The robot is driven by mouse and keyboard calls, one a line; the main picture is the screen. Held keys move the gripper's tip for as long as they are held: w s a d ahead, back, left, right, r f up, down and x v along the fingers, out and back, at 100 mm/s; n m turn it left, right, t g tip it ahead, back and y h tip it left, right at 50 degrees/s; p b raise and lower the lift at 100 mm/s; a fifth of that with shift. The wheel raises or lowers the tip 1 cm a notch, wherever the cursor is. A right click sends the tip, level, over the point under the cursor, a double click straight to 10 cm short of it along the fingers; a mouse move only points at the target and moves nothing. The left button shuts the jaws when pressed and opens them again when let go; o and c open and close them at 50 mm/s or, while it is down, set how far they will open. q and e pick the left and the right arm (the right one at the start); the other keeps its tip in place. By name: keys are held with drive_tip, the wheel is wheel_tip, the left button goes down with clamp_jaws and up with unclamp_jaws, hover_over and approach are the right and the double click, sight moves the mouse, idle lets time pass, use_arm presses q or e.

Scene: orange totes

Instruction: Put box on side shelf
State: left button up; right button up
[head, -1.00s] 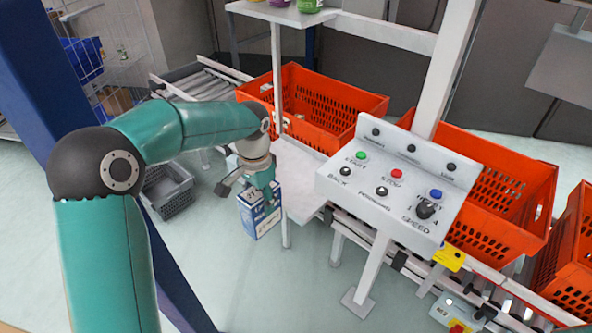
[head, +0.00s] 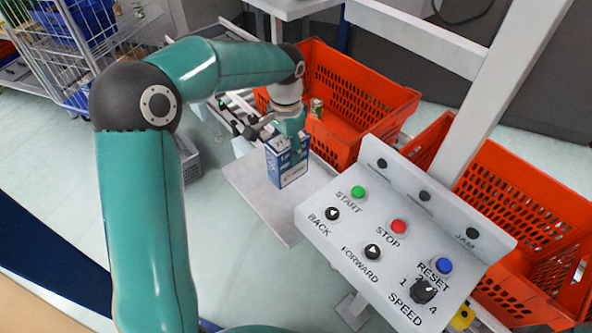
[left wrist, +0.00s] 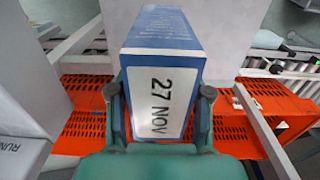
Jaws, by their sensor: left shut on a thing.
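The blue and white box (head: 288,165) is upright in my left gripper (head: 290,138). It is over the pale side shelf (head: 262,200), near its back part; I cannot tell whether its bottom touches the shelf. In the left wrist view, the box (left wrist: 165,40) fills the space between the two fingers of my left gripper (left wrist: 160,105). The fingers close on its sides, and its white label reads "27 NOV". My right gripper is not in view.
An orange tote (head: 350,95) with a small green can (head: 316,108) stands behind the shelf. The control panel (head: 385,245) is close on the right, with another orange tote (head: 540,205) behind it. The shelf's front part is bare.

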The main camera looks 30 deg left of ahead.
sight(289, 174)
use_arm(q)
wheel_tip(289, 174, down, 6)
drive_tip(key=shift+w+r, duration=0.1)
drive_tip(key=shift+w, duration=0.05)
wheel_tip(289, 174, down, 4)
drive_tip(key=shift+r+p, duration=0.15)
drive_tip(key=shift+p, duration=0.2)
drive_tip(key=o, duration=1.4)
wheel_tip(289, 174, up, 12)
drive_tip(key=shift+f, duration=0.1)
